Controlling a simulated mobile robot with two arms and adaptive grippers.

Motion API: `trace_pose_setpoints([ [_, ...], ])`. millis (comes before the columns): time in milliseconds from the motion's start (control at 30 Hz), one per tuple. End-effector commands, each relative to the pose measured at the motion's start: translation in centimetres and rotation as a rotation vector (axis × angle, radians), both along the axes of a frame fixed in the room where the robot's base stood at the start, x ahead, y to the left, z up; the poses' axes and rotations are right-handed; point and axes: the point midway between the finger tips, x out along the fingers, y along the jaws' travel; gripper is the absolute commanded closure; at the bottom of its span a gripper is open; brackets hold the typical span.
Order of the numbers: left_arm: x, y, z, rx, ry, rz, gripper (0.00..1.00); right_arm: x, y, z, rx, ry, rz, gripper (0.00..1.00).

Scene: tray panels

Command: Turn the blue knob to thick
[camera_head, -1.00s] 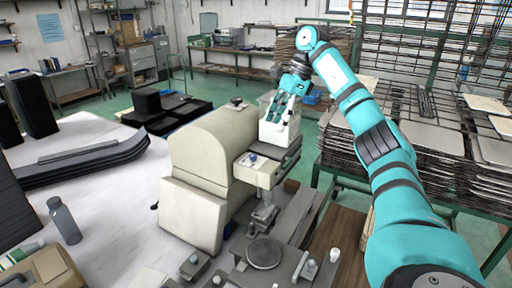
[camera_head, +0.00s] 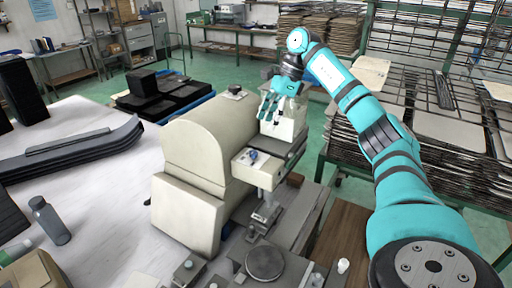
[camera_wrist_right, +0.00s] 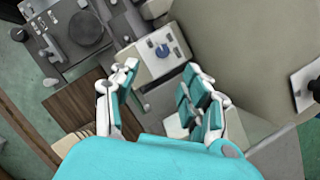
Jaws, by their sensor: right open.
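The blue knob (camera_head: 252,155) sits on the cream control box (camera_head: 262,172) that juts from the beige machine (camera_head: 190,165). In the right wrist view the blue knob (camera_wrist_right: 162,50) shows on the panel, beyond the fingertips. My right gripper (camera_head: 270,112) is open and empty. It hangs above and behind the control box, over a pale bin, apart from the knob. In the right wrist view its spread fingers (camera_wrist_right: 158,82) point toward the panel. Any markings around the knob are too small to read. My left gripper is not in view.
A round metal plate (camera_head: 265,262) and metal fittings lie in front of the machine. Racks of stacked trays (camera_head: 440,120) stand at the right. A grey bottle (camera_head: 49,220) and dark curved panels (camera_head: 75,153) lie on the white surface at left.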

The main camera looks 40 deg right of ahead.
Motion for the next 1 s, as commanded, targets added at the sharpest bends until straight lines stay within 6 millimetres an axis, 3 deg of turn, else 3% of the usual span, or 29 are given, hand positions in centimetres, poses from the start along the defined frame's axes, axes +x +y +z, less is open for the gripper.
trace_pose_setpoints([
  [167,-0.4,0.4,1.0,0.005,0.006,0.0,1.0,0.6,1.3,-3.7,0.0,0.007,0.0,0.53],
  [500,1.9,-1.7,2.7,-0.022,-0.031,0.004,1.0,1.8,3.2,-8.7,0.001,0.004,-0.001,0.53],
  [933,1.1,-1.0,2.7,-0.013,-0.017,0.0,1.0,2.0,3.5,-9.8,0.0,0.0,-0.001,0.53],
  [1000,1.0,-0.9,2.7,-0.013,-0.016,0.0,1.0,2.0,3.5,-9.8,0.0,0.001,-0.002,0.62],
])
